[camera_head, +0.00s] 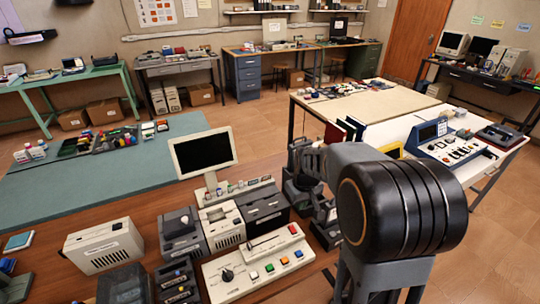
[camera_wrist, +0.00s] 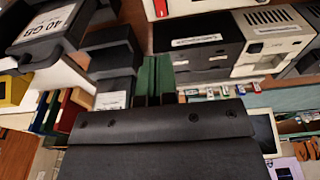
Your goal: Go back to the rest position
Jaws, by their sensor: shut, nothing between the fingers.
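In the head view my arm fills the right foreground, with a large black round joint and grey links. It hides part of the bench behind it, and I cannot clearly make out the gripper there. In the wrist view the gripper is over crowded hardware, near a black box labelled 40 GB (camera_wrist: 55,25) and a black and beige device (camera_wrist: 190,60); contact cannot be told.
The wooden bench holds a white monitor (camera_head: 203,152), a beige panel with coloured buttons (camera_head: 258,264) and a beige box (camera_head: 103,245). A teal mat (camera_head: 85,190) has bare room at left. A blue console (camera_head: 440,141) stands on a white table at right. Open floor lies beyond.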

